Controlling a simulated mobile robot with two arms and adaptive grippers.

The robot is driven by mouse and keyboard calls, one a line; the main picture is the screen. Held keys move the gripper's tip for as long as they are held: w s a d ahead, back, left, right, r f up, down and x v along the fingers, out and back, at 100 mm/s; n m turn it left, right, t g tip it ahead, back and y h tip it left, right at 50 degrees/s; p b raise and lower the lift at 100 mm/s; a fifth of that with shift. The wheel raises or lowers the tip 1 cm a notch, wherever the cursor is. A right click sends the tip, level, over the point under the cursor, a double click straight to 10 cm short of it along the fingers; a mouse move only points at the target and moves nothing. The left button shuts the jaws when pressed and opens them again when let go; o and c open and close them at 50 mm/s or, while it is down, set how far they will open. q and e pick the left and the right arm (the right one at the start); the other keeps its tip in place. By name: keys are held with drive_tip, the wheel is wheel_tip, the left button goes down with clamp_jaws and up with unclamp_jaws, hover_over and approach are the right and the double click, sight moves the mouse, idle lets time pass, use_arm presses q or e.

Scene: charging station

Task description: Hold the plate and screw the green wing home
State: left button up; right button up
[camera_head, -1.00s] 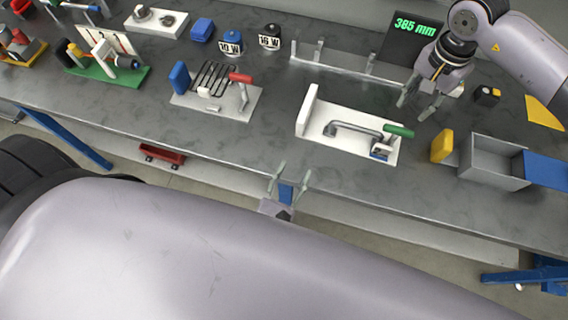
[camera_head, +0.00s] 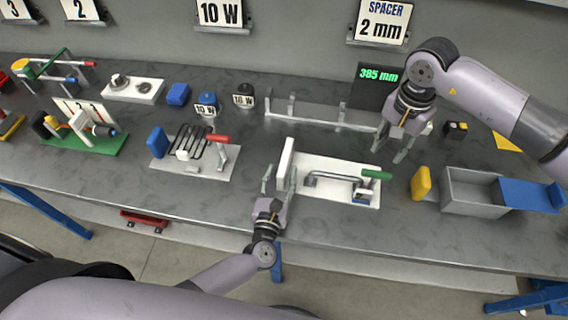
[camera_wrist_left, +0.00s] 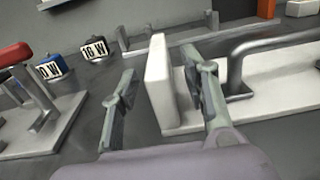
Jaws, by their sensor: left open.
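A white upright plate (camera_head: 286,158) stands at the left end of a flat white base (camera_head: 330,192). My left gripper (camera_head: 278,180) is open at the plate's near end. In the left wrist view the plate (camera_wrist_left: 160,85) stands between the two spread fingers (camera_wrist_left: 165,75), close to the right one; contact cannot be told. My right gripper (camera_head: 389,152) is open and empty, pointing down behind the green wing and apart from it.
A yellow block (camera_head: 420,183) and a grey open box (camera_head: 473,190) stand to the right. A metal rail (camera_head: 325,119) and a dark display (camera_head: 376,85) lie behind. A red-handled fixture (camera_head: 212,160) stands left. The bench front is clear.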

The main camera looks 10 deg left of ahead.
sight(284, 165)
use_arm(q)
drive_tip(key=shift+w, duration=1.9)
drive_tip(key=shift+c, duration=0.2)
clamp_jaws()
